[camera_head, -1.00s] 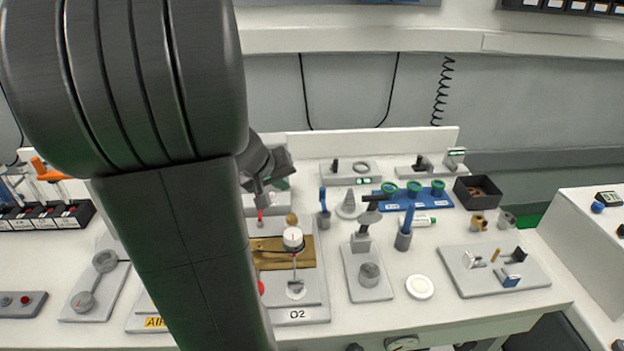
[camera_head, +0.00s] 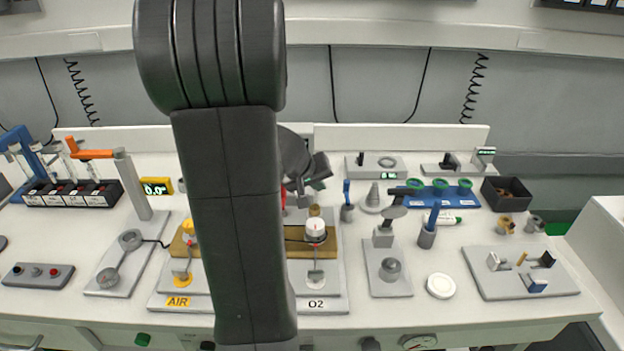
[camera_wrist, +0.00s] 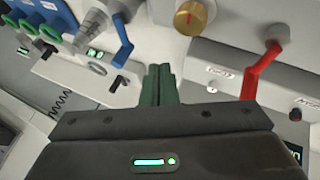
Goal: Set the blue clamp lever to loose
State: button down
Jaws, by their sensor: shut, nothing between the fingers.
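A blue lever (camera_head: 347,187) stands upright on a grey round mount just right of the O2 panel. In the wrist view a blue lever (camera_wrist: 122,42) hangs from a grey fitting, left of my fingers. My gripper (camera_wrist: 158,70) is shut and empty, its green fingers together and apart from the lever. In the head view my gripper (camera_head: 303,188) is partly hidden by my arm, left of the lever. Another blue handle (camera_head: 433,215) leans in a grey cup, and a small blue clamp part (camera_head: 536,287) is on the right plate. I cannot read any loose mark.
A red lever (camera_wrist: 262,72) and a gold knob (camera_wrist: 190,17) are right of my fingers in the wrist view. A blue rack (camera_head: 445,200) with green cups and a black bin (camera_head: 507,194) stand to the right. A white disc (camera_head: 440,286) lies in front.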

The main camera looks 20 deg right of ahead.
aim_at(347, 197)
jog(key=d, duration=0.1)
jog(key=d+f, duration=0.1)
jog(key=d, duration=0.1)
jog(key=shift+w+d+f+p, duration=0.1)
jog(key=shift+w+f+p, duration=0.25)
jog(key=shift+w+p, duration=0.05)
jog(key=shift+d, duration=0.9)
jog(key=shift+f, duration=0.1)
